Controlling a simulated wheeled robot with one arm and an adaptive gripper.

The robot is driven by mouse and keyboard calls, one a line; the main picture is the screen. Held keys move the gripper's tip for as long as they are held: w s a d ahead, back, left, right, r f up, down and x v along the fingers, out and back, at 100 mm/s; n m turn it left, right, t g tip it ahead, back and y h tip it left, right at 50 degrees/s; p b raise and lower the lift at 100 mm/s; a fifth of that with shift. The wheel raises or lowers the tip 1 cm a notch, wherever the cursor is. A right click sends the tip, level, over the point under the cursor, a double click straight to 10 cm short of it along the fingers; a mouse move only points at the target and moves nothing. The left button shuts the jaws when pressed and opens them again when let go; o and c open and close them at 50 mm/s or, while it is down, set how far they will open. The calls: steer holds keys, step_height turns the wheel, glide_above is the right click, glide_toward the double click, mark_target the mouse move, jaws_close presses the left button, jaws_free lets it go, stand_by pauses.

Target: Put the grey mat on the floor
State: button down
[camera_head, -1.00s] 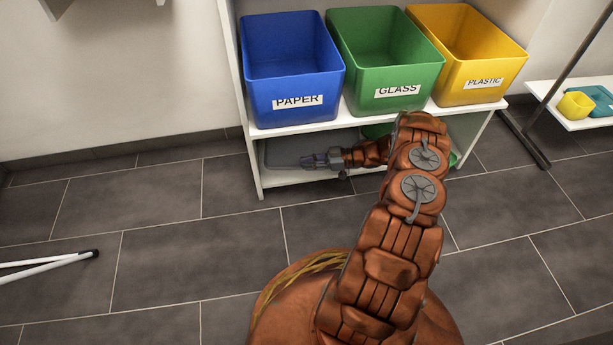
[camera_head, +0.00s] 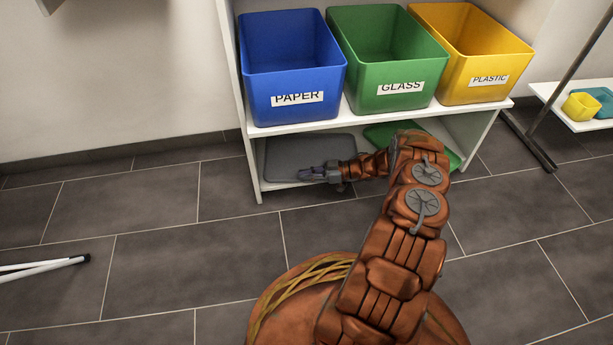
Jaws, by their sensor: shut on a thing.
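The grey mat (camera_head: 290,152) is a flat rounded rectangle at the left of the low shelf, under the blue bin. My gripper (camera_head: 306,173) reaches in from the right and is shut on the mat near its front edge. The fingers cover that part of the mat. The mat is within the shelf, between the left side panel and my wrist; I cannot tell whether it is lifted off the board. The tiled floor (camera_head: 150,245) in front of the shelf is bare.
A green mat (camera_head: 447,148) lies at the right of the low shelf, partly behind my arm. Blue (camera_head: 290,65), green (camera_head: 385,60) and yellow (camera_head: 475,50) bins stand above. White poles (camera_head: 45,266) lie at left. A rack (camera_head: 530,140) stands at right.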

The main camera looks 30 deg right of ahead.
steer(key=shift+f, duration=0.1)
steer(key=c, duration=1.2)
jaws_free()
steer(key=shift+d, duration=0.1)
